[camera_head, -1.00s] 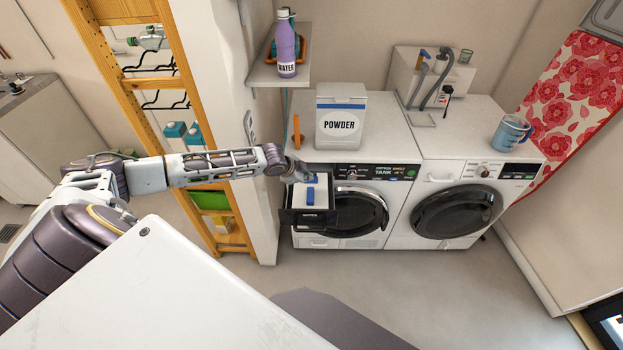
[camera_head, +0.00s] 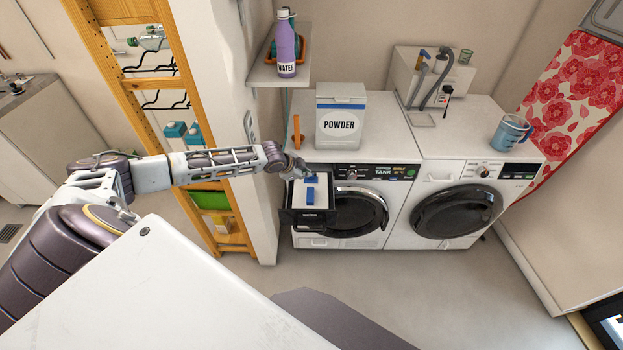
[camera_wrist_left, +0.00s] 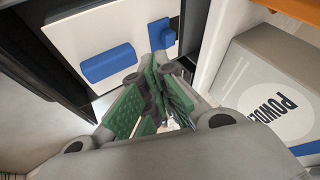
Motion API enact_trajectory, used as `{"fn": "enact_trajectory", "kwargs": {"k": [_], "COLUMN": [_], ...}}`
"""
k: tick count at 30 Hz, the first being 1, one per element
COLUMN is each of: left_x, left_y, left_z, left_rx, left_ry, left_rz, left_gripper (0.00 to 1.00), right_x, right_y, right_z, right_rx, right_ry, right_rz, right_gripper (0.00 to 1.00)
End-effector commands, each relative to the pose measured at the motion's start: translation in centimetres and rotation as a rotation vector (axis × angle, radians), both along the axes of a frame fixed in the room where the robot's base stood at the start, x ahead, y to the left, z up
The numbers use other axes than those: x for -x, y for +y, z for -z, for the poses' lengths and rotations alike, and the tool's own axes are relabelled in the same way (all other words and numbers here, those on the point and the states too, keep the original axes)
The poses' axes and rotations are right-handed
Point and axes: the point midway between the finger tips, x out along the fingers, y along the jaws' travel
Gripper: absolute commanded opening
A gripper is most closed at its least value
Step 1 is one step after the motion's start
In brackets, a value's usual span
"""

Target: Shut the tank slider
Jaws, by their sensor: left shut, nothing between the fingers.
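The tank slider (camera_head: 308,217) is a black drawer at the upper left of the left machine, pulled out towards me. It holds a white tank (camera_head: 322,187) with blue parts on top. The white tank also shows at the upper left of the wrist view (camera_wrist_left: 115,20), with a blue grip and a smaller blue piece. My left gripper (camera_head: 299,172) is above the back of the drawer, close to the machine's front. In the wrist view its green-padded fingers (camera_wrist_left: 160,92) are shut and empty. I cannot tell whether they touch the tank. My right gripper is not in view.
A POWDER box (camera_head: 341,117) and an orange item (camera_head: 297,131) stand on the left machine (camera_head: 382,143). A second machine (camera_head: 455,200) with a blue mug (camera_head: 510,133) is to the right. A wall edge is close on the left. The floor in front is clear.

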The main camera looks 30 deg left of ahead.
Motion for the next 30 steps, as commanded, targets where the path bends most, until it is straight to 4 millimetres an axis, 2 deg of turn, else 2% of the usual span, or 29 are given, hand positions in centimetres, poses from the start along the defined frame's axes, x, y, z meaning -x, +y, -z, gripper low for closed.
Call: {"fn": "enact_trajectory", "kwargs": {"k": [30], "left_x": [-4.6], "left_y": [-0.6], "left_z": [6.2], "left_rx": [0.000], "left_ry": [0.001], "left_rz": [-0.001], "left_gripper": [0.00], "right_x": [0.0], "right_y": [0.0], "right_z": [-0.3], "right_rx": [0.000], "right_ry": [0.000], "right_rz": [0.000], "right_gripper": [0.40]}}
